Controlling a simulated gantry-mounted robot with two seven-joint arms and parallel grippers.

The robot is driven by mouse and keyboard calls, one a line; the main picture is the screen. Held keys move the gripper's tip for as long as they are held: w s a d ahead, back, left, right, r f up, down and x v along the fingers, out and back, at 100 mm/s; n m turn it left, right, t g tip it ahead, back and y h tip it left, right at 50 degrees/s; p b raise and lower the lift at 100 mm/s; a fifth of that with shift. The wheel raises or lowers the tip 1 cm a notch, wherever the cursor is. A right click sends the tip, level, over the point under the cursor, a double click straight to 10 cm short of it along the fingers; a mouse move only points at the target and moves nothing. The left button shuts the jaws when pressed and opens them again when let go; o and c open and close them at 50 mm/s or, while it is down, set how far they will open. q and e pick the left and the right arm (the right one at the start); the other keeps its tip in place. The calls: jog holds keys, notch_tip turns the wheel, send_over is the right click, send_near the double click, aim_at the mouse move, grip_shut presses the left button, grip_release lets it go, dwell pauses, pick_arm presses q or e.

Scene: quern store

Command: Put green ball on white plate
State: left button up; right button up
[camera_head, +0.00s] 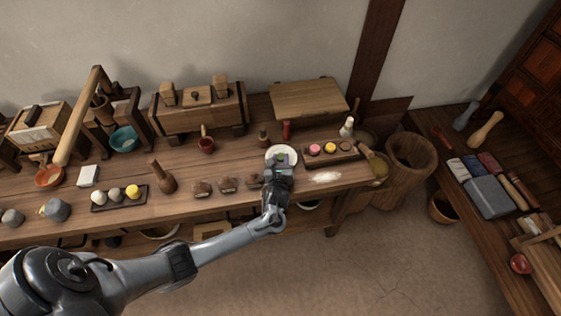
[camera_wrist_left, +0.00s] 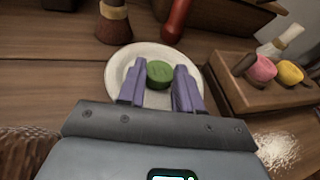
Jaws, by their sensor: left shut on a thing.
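The green ball (camera_wrist_left: 159,72) looks like a squat rounded lump. It sits between the purple fingertips of my left gripper (camera_wrist_left: 159,88), which is shut on it. The white plate (camera_wrist_left: 119,70) is round and lies directly behind and under the ball in the left wrist view. I cannot tell whether the ball touches the plate. In the head view my left gripper (camera_head: 279,165) covers the front of the white plate (camera_head: 284,149), and only a small bit of green shows. My right gripper is not in view.
A wooden tray (camera_head: 337,160) with pink, yellow and dark lumps stands right of the plate. White powder (camera_head: 326,176) lies at front right.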

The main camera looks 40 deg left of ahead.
pick_arm(q)
jog(key=o, duration=1.1)
jog(key=shift+r, duration=0.1)
jog(key=shift+s+d+r, duration=0.1)
jog(key=shift+s+d, duration=0.05)
jog(key=shift+s, duration=0.05)
jog(key=p+v, duration=0.4)
jog(key=v, duration=0.5)
jog(key=shift+s+d+r, duration=0.1)
jog(key=shift+s+d, duration=0.05)
jog(key=shift+s, duration=0.15)
jog(key=shift+p+v, duration=0.35)
jog(key=shift+v, duration=0.5)
